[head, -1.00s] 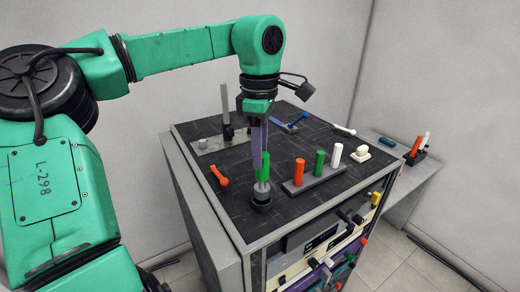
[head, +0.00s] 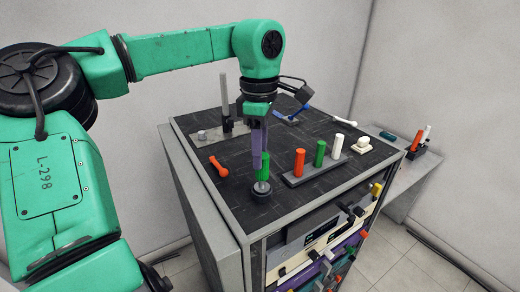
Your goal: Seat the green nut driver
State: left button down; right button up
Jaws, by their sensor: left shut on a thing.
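My left gripper (head: 259,148) has purple fingers pointing down and is shut on a green-handled nut driver (head: 264,166). The driver is upright, with its grey lower end (head: 261,187) over a dark round base (head: 262,198) near the front left of the cart top. The lower end meets the base in the picture; how deep it sits inside I cannot tell. Another green handle (head: 319,153) stands between a red handle (head: 299,161) and a white handle (head: 337,147) in a grey rack (head: 303,180) to the right. My right gripper is not in view.
A red tool (head: 218,167) lies left of the driver. A grey plate with an upright post (head: 225,100) is behind. A blue tool (head: 299,114) and a white block (head: 361,143) are farther right. The cart top (head: 225,205) is clear at the front left.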

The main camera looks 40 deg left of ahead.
pick_arm(q)
jog(key=shift+c, duration=2.2)
grip_release()
notch_tip(320, 180, up, 15)
jog(key=shift+f, duration=0.2)
